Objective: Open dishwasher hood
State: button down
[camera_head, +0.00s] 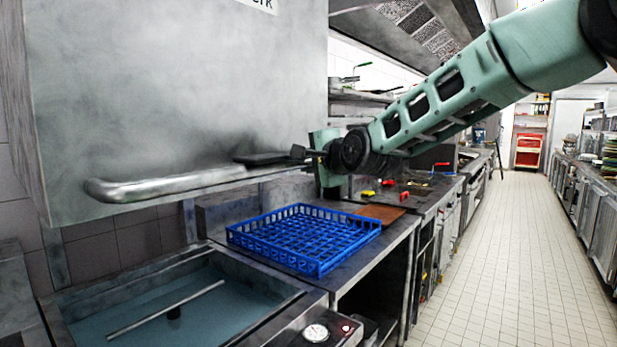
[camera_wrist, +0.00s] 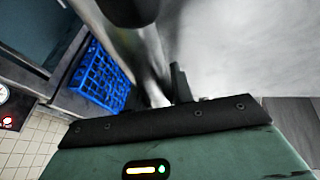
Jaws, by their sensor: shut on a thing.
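The dishwasher hood (camera_head: 180,95) is a large grey metal box at the upper left in the head view. It stands raised, with a clear gap between its lower edge and the open wash tank (camera_head: 85,305). Its handle (camera_head: 150,188) is a thick silver bar along the lower front. My gripper (camera_head: 270,158) is at the right end of this handle, its dark fingers shut on it. In the wrist view the handle (camera_wrist: 155,92) passes between the dark fingers, with the hood face (camera_wrist: 235,50) beside it. The exact finger contact is partly hidden.
A blue dish rack (camera_head: 300,238) sits on the counter right of the tank. A dial gauge (camera_head: 316,333) is on the front panel. Red and yellow items (camera_head: 388,183) lie farther along the counter. The tiled aisle (camera_head: 510,260) on the right is clear.

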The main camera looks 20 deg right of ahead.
jog(key=shift+r, duration=0.7)
jog(key=c, duration=1.2)
grip_release()
jog(key=shift+s, duration=0.1)
jog(key=p+v, duration=0.2)
jog(key=v, duration=1.5)
jog(key=shift+p, duration=0.3)
jog(key=shift+s+r, duration=0.1)
